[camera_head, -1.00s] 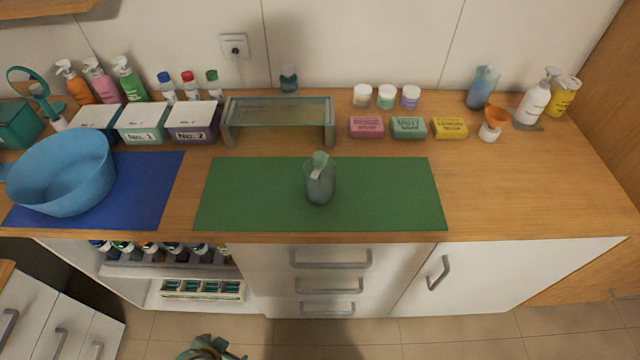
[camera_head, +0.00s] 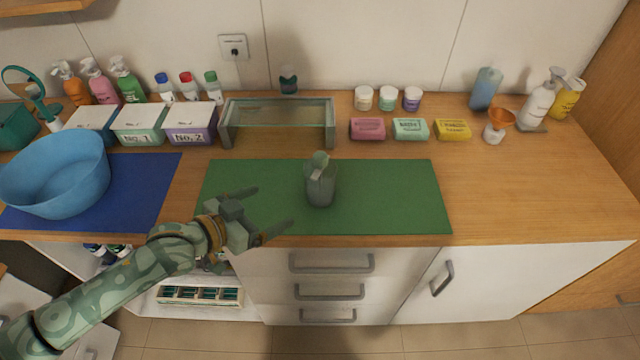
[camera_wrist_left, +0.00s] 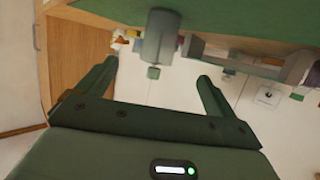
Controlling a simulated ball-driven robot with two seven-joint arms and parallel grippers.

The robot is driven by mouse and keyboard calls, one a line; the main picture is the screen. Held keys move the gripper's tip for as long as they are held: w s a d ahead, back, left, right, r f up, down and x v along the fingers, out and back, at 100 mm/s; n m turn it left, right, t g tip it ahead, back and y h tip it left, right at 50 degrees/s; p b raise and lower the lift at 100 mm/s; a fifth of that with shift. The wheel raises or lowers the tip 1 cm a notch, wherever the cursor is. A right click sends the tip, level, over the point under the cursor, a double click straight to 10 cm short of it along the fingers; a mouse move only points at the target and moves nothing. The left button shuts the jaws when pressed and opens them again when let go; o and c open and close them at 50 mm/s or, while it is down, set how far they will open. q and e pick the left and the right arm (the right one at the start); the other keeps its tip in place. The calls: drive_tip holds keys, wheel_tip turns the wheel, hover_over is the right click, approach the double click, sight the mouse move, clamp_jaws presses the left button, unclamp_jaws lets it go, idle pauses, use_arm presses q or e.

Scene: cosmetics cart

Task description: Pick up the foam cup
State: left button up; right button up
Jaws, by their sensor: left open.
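The foam cup (camera_head: 320,188) is a grey-green vessel with a paler piece at its top. It stands upright on the green mat (camera_head: 410,200), near the mat's middle. My left gripper (camera_head: 270,210) is open and empty at the mat's front left, to the left of the cup, with its fingers pointing towards it. In the left wrist view the cup (camera_wrist_left: 159,38) appears upside down, ahead of and between the two spread fingers (camera_wrist_left: 157,72), apart from both. My right gripper is not in view.
A glass-topped riser (camera_head: 280,113) stands behind the mat. A blue basin (camera_head: 55,178) sits on a blue mat at left. Soap bars (camera_head: 410,129) and jars are behind at right. The counter right of the green mat is clear.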

sight(309, 186)
use_arm(q)
drive_tip(key=b+x, duration=0.2)
drive_tip(key=x, duration=0.8)
drive_tip(key=shift+d, duration=0.1)
drive_tip(key=b+x, duration=0.1)
drive_tip(key=x, duration=0.4)
drive_tip(key=shift+w+d+r+b, duration=0.15)
drive_tip(key=shift+w+b, duration=0.2)
drive_tip(key=shift+r, duration=0.1)
drive_tip(key=c, duration=1.3)
